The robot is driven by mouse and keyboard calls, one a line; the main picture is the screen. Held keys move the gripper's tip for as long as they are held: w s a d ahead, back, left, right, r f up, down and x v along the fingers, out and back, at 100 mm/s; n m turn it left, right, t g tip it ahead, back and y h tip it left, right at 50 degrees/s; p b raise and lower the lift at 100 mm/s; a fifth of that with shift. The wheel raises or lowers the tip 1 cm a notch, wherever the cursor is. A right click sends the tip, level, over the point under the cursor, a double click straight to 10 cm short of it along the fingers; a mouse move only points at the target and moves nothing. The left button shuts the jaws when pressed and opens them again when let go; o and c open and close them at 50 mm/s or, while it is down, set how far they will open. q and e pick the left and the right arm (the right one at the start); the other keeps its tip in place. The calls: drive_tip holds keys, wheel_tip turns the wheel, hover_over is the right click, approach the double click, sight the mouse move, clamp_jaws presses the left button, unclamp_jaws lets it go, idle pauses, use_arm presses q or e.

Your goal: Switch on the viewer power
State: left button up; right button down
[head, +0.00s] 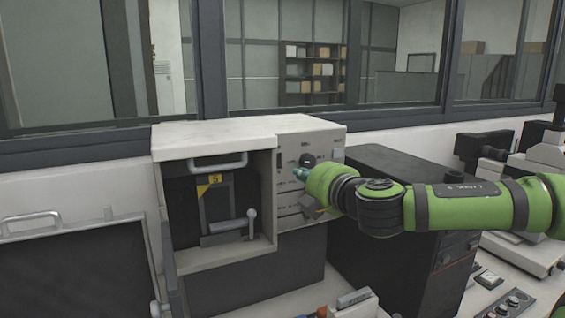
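The mounting press (213,134) is a white cabinet in the middle of the head view, with an open bay on its left and a control panel (292,146) on its right. The panel has a dark round knob (307,160) and small markings. My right gripper (301,174) is at the panel's face, just below and left of the knob, with a small teal tip towards the panel. I cannot tell whether it touches the panel or whether its fingers are open. My green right arm hides part of the panel's lower right. My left gripper is not in view. I cannot make out a viewer power switch.
A dark box-shaped unit (385,270) stands right of the press, under my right arm. A microscope-like instrument (545,150) is at the far right. A dark panel with a handle (70,265) is at the left. Small items lie along the front edge.

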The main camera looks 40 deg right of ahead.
drive_tip(key=p, duration=0.4)
approach(278, 164)
drive_tip(key=w, duration=0.3)
drive_tip(key=shift+w+d+f+p, duration=0.15)
drive_tip(key=shift+w+d+p, duration=0.15)
drive_tip(key=shift+w+d, duration=0.15)
drive_tip(key=shift+w+d+f+p, duration=0.2)
drive_tip(key=shift+w+d+p, duration=0.15)
drive_tip(key=shift+w, duration=0.15)
drive_tip(key=shift+w+d, duration=0.15)
drive_tip(key=shift+d, duration=0.05)
drive_tip(key=shift+w+d, duration=0.15)
drive_tip(key=shift+w, duration=0.6)
